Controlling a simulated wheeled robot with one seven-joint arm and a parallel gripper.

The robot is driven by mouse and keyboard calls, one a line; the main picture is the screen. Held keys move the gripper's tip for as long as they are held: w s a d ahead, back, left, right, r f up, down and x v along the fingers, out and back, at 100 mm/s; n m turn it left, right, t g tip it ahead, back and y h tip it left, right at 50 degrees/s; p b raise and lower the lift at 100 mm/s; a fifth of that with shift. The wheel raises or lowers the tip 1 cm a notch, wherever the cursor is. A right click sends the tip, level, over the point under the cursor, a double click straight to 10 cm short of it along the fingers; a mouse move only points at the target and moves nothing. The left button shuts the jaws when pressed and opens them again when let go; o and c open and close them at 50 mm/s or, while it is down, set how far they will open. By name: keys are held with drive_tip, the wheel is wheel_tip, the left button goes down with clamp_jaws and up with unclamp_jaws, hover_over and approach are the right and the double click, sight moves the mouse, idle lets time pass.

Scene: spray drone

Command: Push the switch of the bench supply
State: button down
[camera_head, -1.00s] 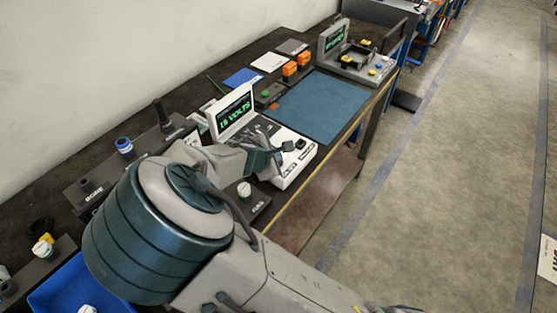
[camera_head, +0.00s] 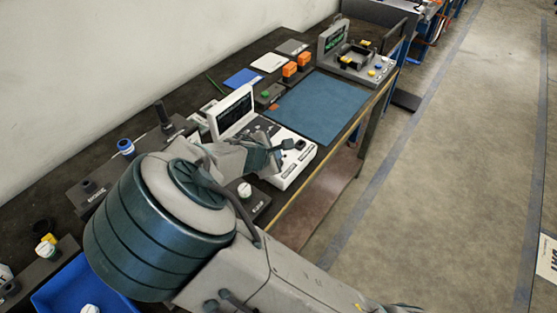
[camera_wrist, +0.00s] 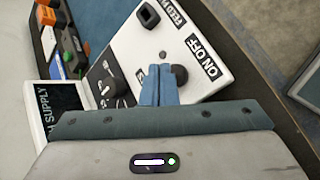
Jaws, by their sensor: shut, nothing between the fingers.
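The bench supply (camera_head: 290,177) is a white console with a raised screen (camera_head: 237,112), now dark. In the wrist view its white panel (camera_wrist: 125,45) carries an ON OFF label (camera_wrist: 212,68). A dark rounded switch (camera_wrist: 180,76) sits beside that label. My gripper (camera_wrist: 160,82) is shut and empty, its blue fingertips at the panel just left of the switch and overlapping its edge in the picture. I cannot tell whether they touch it. In the head view my wrist hides part of the console.
A blue mat (camera_head: 322,107) lies beyond the supply. Orange blocks (camera_head: 290,69) and a second console (camera_head: 355,62) stand farther back. A box with a white knob (camera_head: 244,189) is near my arm, and a blue tray (camera_head: 50,292) is lower left.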

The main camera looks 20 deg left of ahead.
wheel_tip(320, 180, up, 6)
drive_tip(key=p, duration=0.4)
drive_tip(key=shift+f, duration=0.1)
drive_tip(key=s+d+r+m+g, duration=0.1)
drive_tip(key=d+r+m+g, duration=0.15)
drive_tip(key=d+m, duration=0.5)
drive_tip(key=s+d+r+m+g, duration=0.1)
drive_tip(key=s+d+m+g, duration=0.2)
drive_tip(key=d, duration=0.7)
drive_tip(key=s+d+r+m+y+b, duration=0.2)
drive_tip(key=s+d+r+m, duration=0.9)
drive_tip(key=s, duration=0.3)
drive_tip(key=shift+d+m+y, duration=0.3)
drive_tip(key=shift+d+m, duration=0.5)
drive_tip(key=shift+m, duration=0.05)
drive_tip(key=shift+t, duration=0.25)
